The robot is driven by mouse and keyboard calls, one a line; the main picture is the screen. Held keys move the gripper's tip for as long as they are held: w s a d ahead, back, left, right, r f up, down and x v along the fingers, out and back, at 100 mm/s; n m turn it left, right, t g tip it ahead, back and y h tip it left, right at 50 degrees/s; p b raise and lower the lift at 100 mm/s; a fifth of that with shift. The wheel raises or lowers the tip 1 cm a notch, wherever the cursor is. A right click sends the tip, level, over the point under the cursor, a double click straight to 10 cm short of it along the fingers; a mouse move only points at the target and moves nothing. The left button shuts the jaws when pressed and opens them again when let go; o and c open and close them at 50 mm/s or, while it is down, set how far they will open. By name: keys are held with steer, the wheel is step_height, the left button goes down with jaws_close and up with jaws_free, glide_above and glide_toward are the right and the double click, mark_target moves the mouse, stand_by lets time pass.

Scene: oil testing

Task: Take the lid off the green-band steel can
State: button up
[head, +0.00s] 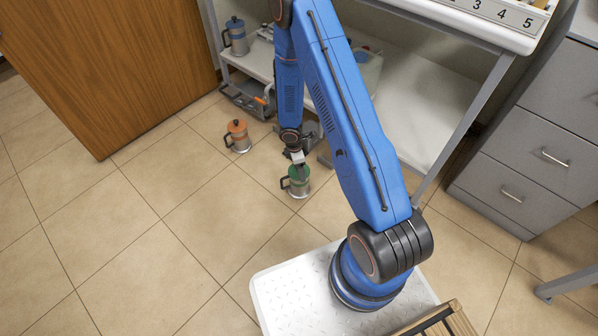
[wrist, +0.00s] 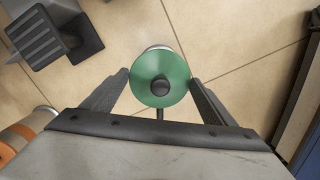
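The green-band steel can (head: 297,187) stands upright on the tiled floor, with a dark handle on its left side in the head view. Its green lid (wrist: 150,65) sits on top, a round disc with a black knob (wrist: 160,87) in the middle. A little steel rim shows past the lid in the wrist view. My gripper (head: 298,164) points down right over the can. In the wrist view my gripper (wrist: 159,77) has its fingers spread on both sides of the lid, with nothing held between them. Fingertip height against the knob is hard to tell.
An orange-band can (head: 238,139) stands on the floor behind and left. A blue-band can (head: 236,40) stands on the low shelf (head: 420,117). A grey drawer cabinet (head: 535,130) is at right, a wooden panel (head: 110,65) at left. Floor (head: 180,230) in front is clear.

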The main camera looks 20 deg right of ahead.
steer(key=c, duration=0.5)
steer(key=shift+o, duration=0.2)
steer(key=shift+r, duration=0.1)
